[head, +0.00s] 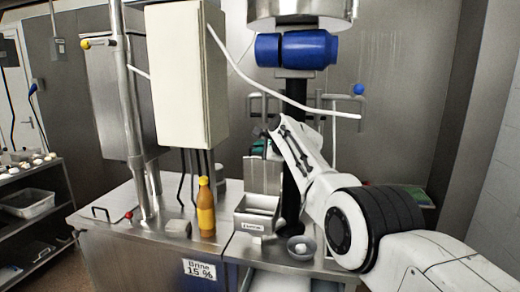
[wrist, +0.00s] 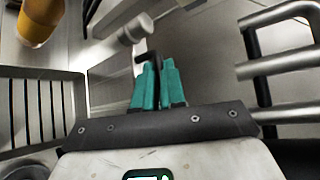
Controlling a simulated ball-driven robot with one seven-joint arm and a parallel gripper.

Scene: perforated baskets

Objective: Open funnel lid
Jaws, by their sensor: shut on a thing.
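In the wrist view my gripper (wrist: 153,72) has its two teal fingers close together around a black bent handle (wrist: 147,58). The handle sticks up between the fingertips; a grey steel panel lies beyond it. I cannot tell from this view whether this panel is the funnel lid. In the head view my gripper (head: 261,147) is a small dark green shape beside the upright steel plate (head: 263,176), partly hidden by my white arm. A steel funnel-like drum (head: 298,10) with a blue cylinder (head: 297,49) below it stands at the top, cut off by the frame.
An orange bottle (head: 206,210) stands on the steel counter left of a small steel bin (head: 260,212) and a bowl (head: 301,247). A pale box (head: 186,75) hangs above the counter. Steel bars (wrist: 280,68) are close on the right in the wrist view.

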